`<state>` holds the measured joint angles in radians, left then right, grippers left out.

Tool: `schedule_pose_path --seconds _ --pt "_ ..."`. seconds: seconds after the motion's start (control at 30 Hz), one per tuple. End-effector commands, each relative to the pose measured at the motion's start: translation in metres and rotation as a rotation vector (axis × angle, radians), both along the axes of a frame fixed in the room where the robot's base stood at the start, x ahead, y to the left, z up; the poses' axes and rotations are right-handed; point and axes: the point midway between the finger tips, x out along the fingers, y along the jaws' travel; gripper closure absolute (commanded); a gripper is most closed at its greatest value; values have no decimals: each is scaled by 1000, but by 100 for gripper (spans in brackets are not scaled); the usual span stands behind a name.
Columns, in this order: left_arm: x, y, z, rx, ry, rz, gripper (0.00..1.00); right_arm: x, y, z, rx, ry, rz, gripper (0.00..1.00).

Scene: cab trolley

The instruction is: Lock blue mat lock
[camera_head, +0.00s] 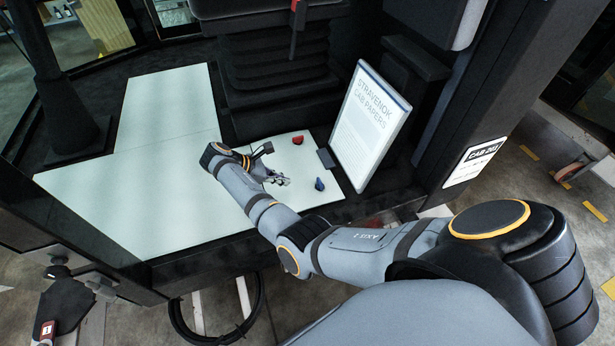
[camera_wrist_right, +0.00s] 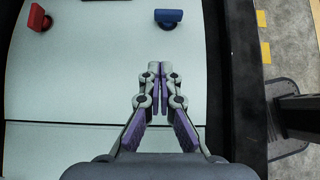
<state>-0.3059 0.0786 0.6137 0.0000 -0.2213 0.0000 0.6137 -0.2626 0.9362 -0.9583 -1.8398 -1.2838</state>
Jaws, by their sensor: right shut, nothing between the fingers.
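The blue mat lock (camera_head: 319,184) is a small blue piece near the right front corner of the pale floor mat (camera_head: 150,180) in the head view. It also shows in the right wrist view (camera_wrist_right: 168,16), at the top, right of centre. A matching red lock (camera_head: 298,140) sits farther back on the mat and shows at the top left of the right wrist view (camera_wrist_right: 38,18). My right gripper (camera_head: 286,181) is shut and empty above the mat, to the left of the blue lock and apart from it. My left gripper is not in view.
A white sign reading "Stravenok cab papers" (camera_head: 367,125) stands right of the locks. A black seat base (camera_head: 275,80) rises behind the mat. A dark sill (camera_wrist_right: 226,90) borders the mat, with concrete floor beyond. The mat's left part is clear.

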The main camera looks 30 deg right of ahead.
Motion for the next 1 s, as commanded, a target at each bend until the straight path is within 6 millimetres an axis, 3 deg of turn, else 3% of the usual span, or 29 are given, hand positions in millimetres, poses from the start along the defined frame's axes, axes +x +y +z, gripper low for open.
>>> schedule_pose_path --seconds 0.03,0.13,0.3,0.6,1.0 --pt "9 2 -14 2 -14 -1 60 -3 -9 -17 -3 1 -2 100" --pt "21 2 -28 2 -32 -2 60 -6 -24 -33 -3 0 -2 100" --pt "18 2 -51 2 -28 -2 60 -12 -49 -54 -2 -2 -2 100" --pt "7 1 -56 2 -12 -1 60 -20 -81 -47 -1 1 -1 100" --pt "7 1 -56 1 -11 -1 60 -20 -83 -45 -1 1 1 100"
